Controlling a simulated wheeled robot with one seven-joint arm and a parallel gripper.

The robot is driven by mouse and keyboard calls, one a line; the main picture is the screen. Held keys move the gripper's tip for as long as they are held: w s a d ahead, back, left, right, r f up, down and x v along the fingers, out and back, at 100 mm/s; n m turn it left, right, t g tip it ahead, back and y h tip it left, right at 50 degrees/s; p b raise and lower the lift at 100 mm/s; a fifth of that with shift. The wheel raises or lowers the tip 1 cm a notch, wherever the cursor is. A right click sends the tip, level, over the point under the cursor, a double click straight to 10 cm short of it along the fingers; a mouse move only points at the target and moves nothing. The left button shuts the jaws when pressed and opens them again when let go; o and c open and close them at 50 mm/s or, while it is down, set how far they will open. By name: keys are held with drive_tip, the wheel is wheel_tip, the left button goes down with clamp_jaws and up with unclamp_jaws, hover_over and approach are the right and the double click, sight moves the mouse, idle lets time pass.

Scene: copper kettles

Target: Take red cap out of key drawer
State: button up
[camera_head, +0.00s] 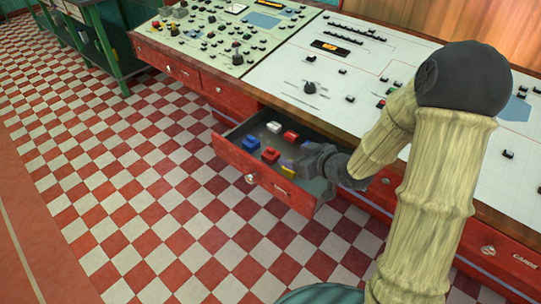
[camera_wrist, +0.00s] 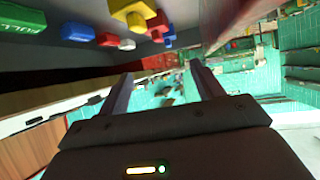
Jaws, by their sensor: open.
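The key drawer (camera_head: 238,158) is pulled out below the console, with several small coloured caps inside. Two red caps show in the head view: one at the front (camera_head: 270,154) and one farther back (camera_head: 291,136). In the wrist view, red caps show near the top, one beside a blue cap (camera_wrist: 108,39) and one behind the yellow cap (camera_wrist: 158,25). My gripper (camera_head: 310,160) is at the drawer's right end, close to the yellow cap (camera_head: 287,166). Its fingers (camera_wrist: 163,80) are apart with nothing held between them. My gripper hides the drawer's right end.
A blue cap (camera_head: 251,143) and a white cap (camera_head: 273,127) also lie in the drawer. The console (camera_head: 300,62) with its buttons stands above and behind. The checkered floor (camera_head: 140,190) is clear to the left.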

sight(271, 150)
drive_tip(key=b+x, duration=0.1)
drive_tip(key=x, duration=0.8)
drive_tip(key=shift+w, duration=0.1)
drive_tip(key=shift+f, duration=0.1)
drive_tip(key=b+x, duration=0.1)
drive_tip(key=x, duration=0.3)
drive_tip(key=shift+a+f, duration=0.1)
drive_tip(key=shift+f, duration=0.25)
drive_tip(key=shift+w+a+f, duration=0.15)
drive_tip(key=shift+w+a, duration=0.05)
drive_tip(key=shift+w, duration=0.05)
drive_tip(key=shift+c, duration=0.5)
drive_tip(key=c, duration=0.9)
